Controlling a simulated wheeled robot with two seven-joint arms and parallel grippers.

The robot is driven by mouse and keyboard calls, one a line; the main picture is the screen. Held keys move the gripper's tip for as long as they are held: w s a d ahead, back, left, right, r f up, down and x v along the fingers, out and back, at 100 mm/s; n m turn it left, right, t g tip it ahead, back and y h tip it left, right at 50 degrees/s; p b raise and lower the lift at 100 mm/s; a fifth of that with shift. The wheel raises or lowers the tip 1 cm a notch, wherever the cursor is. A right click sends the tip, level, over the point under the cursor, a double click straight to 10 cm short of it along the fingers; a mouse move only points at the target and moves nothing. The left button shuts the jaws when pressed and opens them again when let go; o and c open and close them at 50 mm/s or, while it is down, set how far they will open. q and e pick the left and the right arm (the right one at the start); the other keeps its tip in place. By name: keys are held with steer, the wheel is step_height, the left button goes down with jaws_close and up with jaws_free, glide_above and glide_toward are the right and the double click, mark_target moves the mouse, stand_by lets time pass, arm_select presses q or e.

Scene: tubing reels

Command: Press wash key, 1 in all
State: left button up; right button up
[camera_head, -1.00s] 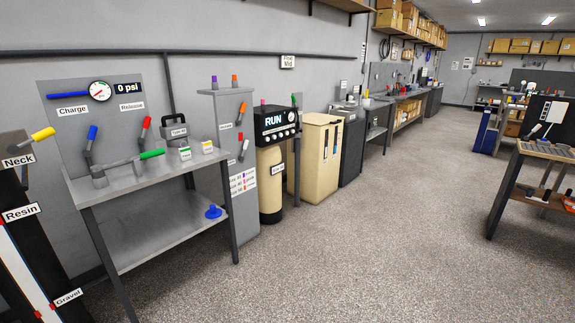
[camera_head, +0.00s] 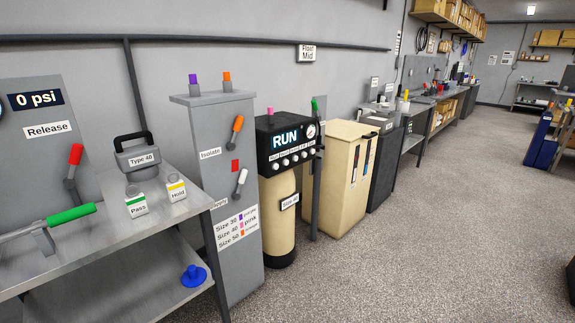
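The black control head (camera_head: 290,141) sits on top of a beige cylindrical tank (camera_head: 278,215) right of the grey cabinet. Its lit display (camera_head: 285,140) reads "RUN". A row of several small round pale keys (camera_head: 293,162) runs under the display, with small labels too blurred to read, so I cannot tell which is the wash key. A round gauge (camera_head: 311,131) is at the head's right end. Neither of my grippers is in view.
A metal bench (camera_head: 110,245) with a green-handled lever (camera_head: 70,215) stands at the left. A grey cabinet (camera_head: 222,170) with coloured levers is between bench and tank. A beige bin (camera_head: 345,185) stands right of the tank. The speckled floor (camera_head: 430,240) in front is open.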

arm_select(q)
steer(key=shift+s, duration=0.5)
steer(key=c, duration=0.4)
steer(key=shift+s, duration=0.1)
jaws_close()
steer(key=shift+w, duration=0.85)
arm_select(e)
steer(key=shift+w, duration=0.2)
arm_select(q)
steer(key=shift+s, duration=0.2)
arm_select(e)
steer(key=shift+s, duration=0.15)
